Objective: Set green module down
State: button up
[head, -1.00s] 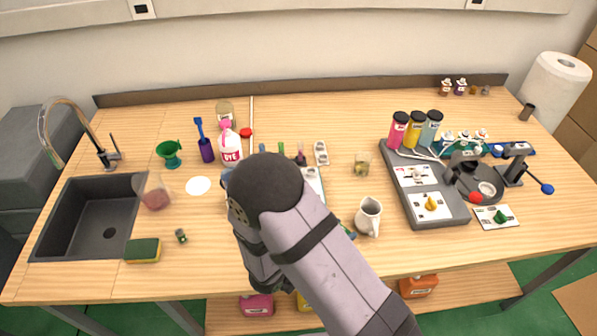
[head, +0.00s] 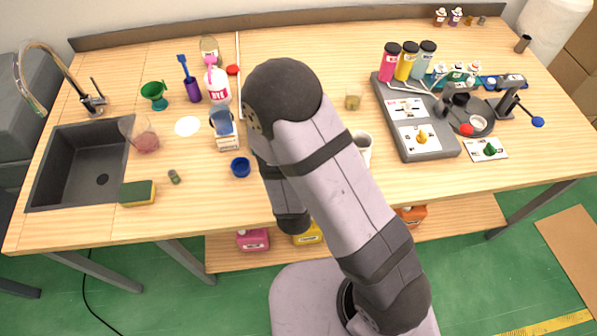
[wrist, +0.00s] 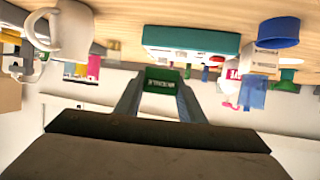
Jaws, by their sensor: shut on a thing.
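The green module (wrist: 160,76) shows in the wrist view as a dark green block with a pale marking. It is between the fingers of my gripper (wrist: 158,88), which is shut on it. The wrist view is upside down, with the wooden table along its top. The module appears apart from the table top. In the head view my own arm hides my gripper and the module. A teal-edged flat case (wrist: 190,42) lies on the table beyond the module in the wrist view.
A blue cap (head: 240,167) and a blue-and-white box (head: 224,130) stand left of my arm. A white mug (head: 363,148) is close on its right. A grey station (head: 438,153) lies farther right. The table's front left is mostly clear, beside a sponge (head: 137,193).

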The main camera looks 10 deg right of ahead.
jog(key=shift+w+a+r, duration=0.1)
jog(key=shift+a+r, duration=0.05)
jog(key=shift+a, duration=0.1)
jog(key=shift+f+p, duration=0.3)
jog(key=shift+f, duration=2.55)
jog(key=shift+f+p, duration=0.5)
jog(key=shift+f, duration=1.45)
jog(key=shift+f, duration=0.15)
